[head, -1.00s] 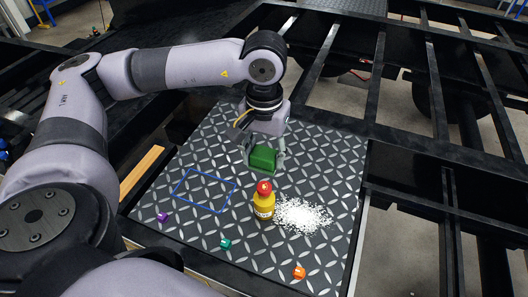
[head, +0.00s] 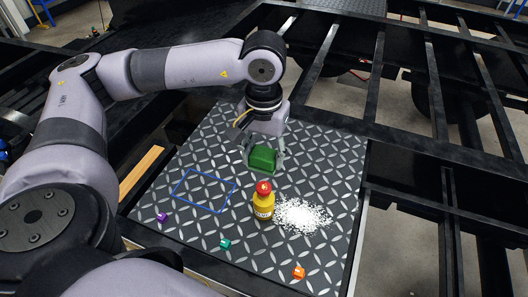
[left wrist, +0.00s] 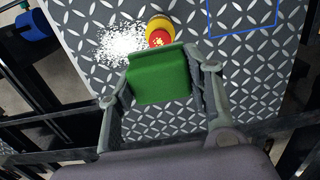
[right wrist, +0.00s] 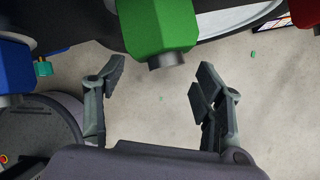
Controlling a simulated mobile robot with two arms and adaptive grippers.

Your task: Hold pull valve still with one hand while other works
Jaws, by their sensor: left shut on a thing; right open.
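My left gripper (head: 263,155) is shut on a green block (head: 262,159) and holds it over the dark tread plate (head: 335,160). The green block (left wrist: 160,78) also sits between both fingers in the left wrist view. My right gripper (right wrist: 160,75) is open and empty in the right wrist view; it is outside the head view. Beyond its fingers is a green housing (right wrist: 155,25) with a short grey stub underneath, apart from the fingers. A blue housing (right wrist: 14,65) is at the left edge. I cannot tell which part is the pull valve.
A yellow bottle with a red cap (head: 263,203) stands upright on the plate beside a pile of white grains (head: 302,215). A blue outlined rectangle (head: 178,190) is empty. Small purple (head: 162,217), teal (head: 226,244) and orange (head: 299,272) pieces lie near the front. Open frame beams (head: 432,90) surround the plate.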

